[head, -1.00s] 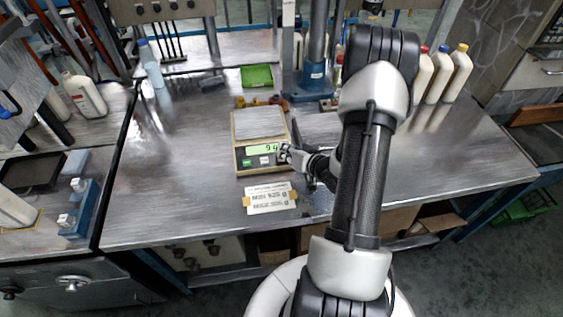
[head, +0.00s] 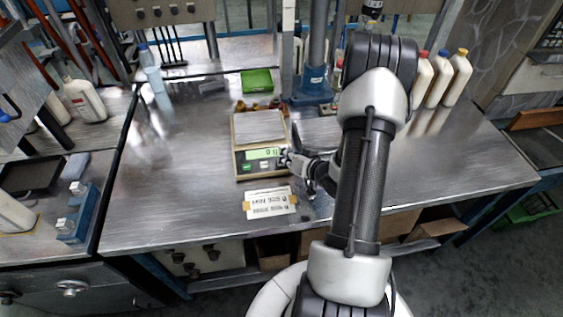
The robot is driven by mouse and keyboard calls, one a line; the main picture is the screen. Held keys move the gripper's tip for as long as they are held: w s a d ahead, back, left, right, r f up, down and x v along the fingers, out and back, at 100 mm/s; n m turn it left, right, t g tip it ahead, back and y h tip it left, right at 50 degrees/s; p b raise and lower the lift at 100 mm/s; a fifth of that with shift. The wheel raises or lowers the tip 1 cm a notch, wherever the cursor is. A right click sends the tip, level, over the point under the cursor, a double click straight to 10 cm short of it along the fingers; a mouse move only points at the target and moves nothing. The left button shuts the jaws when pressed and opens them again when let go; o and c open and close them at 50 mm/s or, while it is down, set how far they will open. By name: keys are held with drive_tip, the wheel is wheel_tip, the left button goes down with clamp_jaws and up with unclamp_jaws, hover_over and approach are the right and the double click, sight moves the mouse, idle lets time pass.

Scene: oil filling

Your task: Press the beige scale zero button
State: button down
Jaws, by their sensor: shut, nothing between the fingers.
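The beige scale (head: 240,143) stands on the metal workbench, with a flat grey weighing plate (head: 260,126) on top that looks empty. Its lit green display (head: 263,153) on the front panel shows small digits that I cannot read surely. A green button (head: 247,167) sits below the display at the left. My gripper (head: 287,158) is shut and empty at the right end of the front panel, beside the display. It hides that corner of the panel. I cannot tell whether its fingertips touch a button.
A taped paper label (head: 268,203) lies in front of the scale. A green tray (head: 257,80) is behind it, near a blue column stand (head: 314,82). Several white bottles (head: 440,77) with coloured caps stand at the back right. The bench left of the scale is clear.

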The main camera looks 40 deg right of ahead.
drive_tip(key=shift+f, duration=0.15)
idle(0.4)
drive_tip(key=shift+w+d+f+b, duration=0.1)
drive_tip(key=shift+w+f+b, duration=0.05)
drive_tip(key=shift+f+b, duration=0.2)
drive_tip(key=shift+w+f+b, duration=0.1)
drive_tip(key=shift+f+b, duration=0.2)
idle(0.7)
drive_tip(key=shift+r, duration=0.15)
drive_tip(key=shift+s+r+p, duration=0.25)
drive_tip(key=shift+r+p, duration=0.4)
drive_tip(key=r+p, duration=0.1)
drive_tip(key=s+r+p, duration=0.1)
drive_tip(key=r, duration=0.1)
drive_tip(key=a+r+p, duration=0.1)
drive_tip(key=shift+s+r+p, duration=0.25)
drive_tip(key=shift+r+p, duration=0.05)
drive_tip(key=shift+a, duration=0.1)
idle(0.8)
